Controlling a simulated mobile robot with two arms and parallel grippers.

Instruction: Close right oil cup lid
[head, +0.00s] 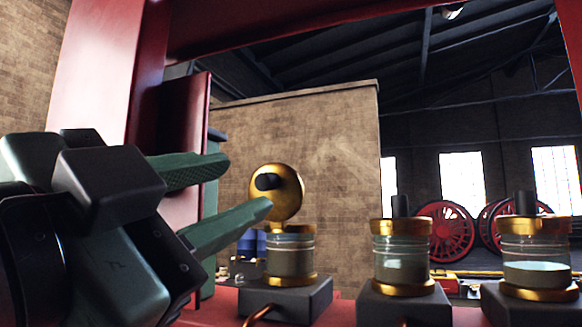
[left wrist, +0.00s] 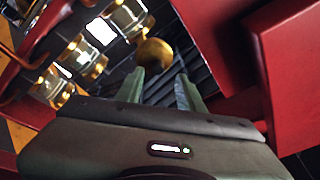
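The oil cup at the left of the row (head: 291,255) has its round brass lid (head: 276,195) swung open and standing upright, black knob facing me. The middle oil cup (head: 402,258) and the oil cup at the far right of the picture (head: 535,258) have their lids down, black knobs on top. My left gripper (head: 249,181) is open and empty, its green fingers pointing at the raised lid from the left. In the left wrist view the brass lid (left wrist: 155,53) shows just beyond the gap between the fingertips (left wrist: 158,78); contact cannot be told. My right gripper is not in view.
The cups stand on dark blocks (head: 287,300) along a red beam. A red upright (head: 95,90) rises behind my left gripper, and a red beam crosses above. Red wheels (head: 446,230) stand far back. The air above the cups is free.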

